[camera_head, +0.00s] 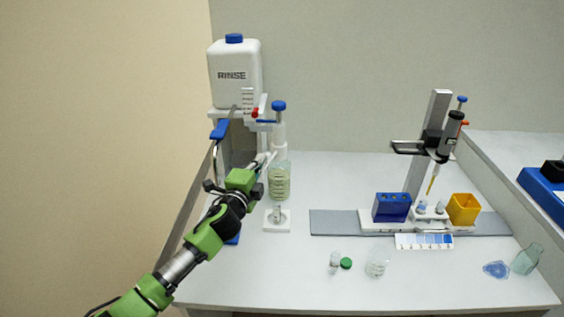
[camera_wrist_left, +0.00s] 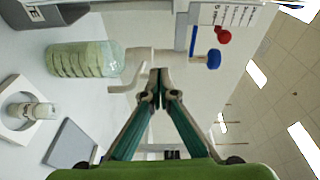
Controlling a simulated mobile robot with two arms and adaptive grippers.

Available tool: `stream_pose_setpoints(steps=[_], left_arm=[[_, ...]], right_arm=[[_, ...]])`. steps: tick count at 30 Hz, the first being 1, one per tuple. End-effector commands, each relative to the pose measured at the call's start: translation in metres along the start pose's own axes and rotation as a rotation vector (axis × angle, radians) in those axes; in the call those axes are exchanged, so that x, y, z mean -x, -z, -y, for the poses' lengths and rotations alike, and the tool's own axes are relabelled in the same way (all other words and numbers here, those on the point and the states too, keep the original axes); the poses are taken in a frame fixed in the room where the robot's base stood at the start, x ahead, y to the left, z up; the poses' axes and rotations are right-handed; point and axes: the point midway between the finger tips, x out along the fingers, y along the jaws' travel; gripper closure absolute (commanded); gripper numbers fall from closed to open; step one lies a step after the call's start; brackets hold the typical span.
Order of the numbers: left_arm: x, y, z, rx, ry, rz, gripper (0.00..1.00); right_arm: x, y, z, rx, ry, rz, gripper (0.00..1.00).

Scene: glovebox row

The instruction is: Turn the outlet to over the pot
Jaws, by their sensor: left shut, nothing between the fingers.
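The bottle (camera_head: 279,182) with pale green liquid stands upright at the left of the bench, under a white dispenser head with a blue knob (camera_head: 278,105). It lies sideways in the left wrist view (camera_wrist_left: 85,58). The white outlet (camera_wrist_left: 127,78) comes off the head and bends down at its tip. The small pot (camera_head: 277,212) stands on a white square base (camera_head: 286,227) in front of the bottle; it also shows in the wrist view (camera_wrist_left: 43,111). My left gripper (camera_wrist_left: 154,86) is shut and empty, its fingertips close beside the outlet; touching is unclear. My right gripper is out of view.
A white RINSE container (camera_head: 234,80) stands on a shelf behind left. A blue rack (camera_head: 392,207), a yellow box (camera_head: 463,209) and a pipette stand (camera_head: 430,150) are at right. A vial (camera_head: 335,263), green cap (camera_head: 346,263) and beaker (camera_head: 377,264) are in front.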

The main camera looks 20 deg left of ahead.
Motion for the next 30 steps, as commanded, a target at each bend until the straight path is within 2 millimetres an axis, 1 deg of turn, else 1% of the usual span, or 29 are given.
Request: stream_pose_setpoints(steps=[1,6,12,19,30], left_arm=[[-0.001,-0.007,0.001,-0.002,-0.001,0.003,1.00],[-0.005,-0.023,0.002,-0.001,-0.001,0.003,1.00],[-0.009,-0.035,0.003,-0.001,0.000,0.001,1.00],[-0.013,-0.042,0.003,0.000,0.000,0.000,1.00],[-0.013,-0.043,0.003,0.000,0.001,0.000,1.00]], right_arm=[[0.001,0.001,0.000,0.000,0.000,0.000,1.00],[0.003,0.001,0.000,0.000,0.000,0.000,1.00],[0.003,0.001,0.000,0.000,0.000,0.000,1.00],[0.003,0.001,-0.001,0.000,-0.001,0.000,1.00],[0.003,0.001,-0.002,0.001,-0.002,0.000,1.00]])
